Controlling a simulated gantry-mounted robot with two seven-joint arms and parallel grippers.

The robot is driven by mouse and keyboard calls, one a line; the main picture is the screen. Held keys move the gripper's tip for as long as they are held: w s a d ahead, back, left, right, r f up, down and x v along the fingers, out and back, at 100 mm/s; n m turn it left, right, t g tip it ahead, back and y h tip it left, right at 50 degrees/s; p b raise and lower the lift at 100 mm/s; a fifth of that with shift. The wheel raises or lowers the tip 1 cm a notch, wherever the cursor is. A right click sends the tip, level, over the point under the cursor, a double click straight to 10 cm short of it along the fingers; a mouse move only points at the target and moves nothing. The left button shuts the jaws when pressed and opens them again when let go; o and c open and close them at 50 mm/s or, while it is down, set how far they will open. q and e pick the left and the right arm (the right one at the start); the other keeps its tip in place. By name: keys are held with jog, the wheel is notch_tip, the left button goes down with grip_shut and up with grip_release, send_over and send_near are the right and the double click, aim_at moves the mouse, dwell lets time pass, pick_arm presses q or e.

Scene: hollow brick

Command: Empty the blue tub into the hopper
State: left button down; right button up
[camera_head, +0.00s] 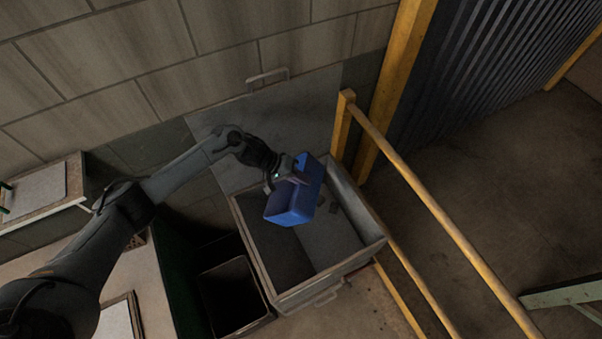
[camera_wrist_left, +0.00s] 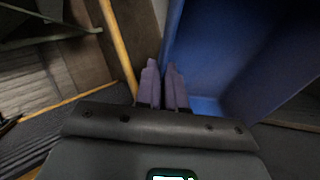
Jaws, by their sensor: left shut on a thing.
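The blue tub (camera_head: 300,201) is held in the air above the open grey hopper (camera_head: 281,291), tilted over in the head view. My left gripper (camera_head: 291,179) is shut on the tub's wall. In the left wrist view, the fingertips (camera_wrist_left: 164,84) meet the edge of the tub (camera_wrist_left: 240,60), whose blue inside fills the right of the picture. Some small grey shapes show inside the hopper, too dark to name. My right gripper is not in view.
A yellow railing (camera_head: 440,218) runs close along the hopper's right side. The hopper's raised lid (camera_head: 290,115) leans against the block wall behind. A dark open bin (camera_head: 232,296) stands left of the hopper. A small shelf (camera_head: 42,190) is at the far left.

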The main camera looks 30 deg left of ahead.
pick_arm(q)
jog(key=shift+d+r+g+y, duration=0.1)
jog(key=shift+r+g+y, duration=0.2)
jog(key=shift+y, duration=0.7)
jog(key=y, duration=0.2)
jog(key=g+y, duration=0.1)
jog(key=shift+d+r+y, duration=0.1)
jog(key=shift+r+y, duration=0.15)
jog(key=shift+y, duration=0.05)
jog(key=shift+w+r+m+y, duration=0.1)
jog(key=shift+r+m+y, duration=0.15)
jog(key=shift+y, duration=0.75)
jog(key=shift+a+g+y, duration=0.25)
jog(key=shift+g+y, duration=0.15)
jog(key=shift+y, duration=0.3)
jog(key=shift+f, duration=0.1)
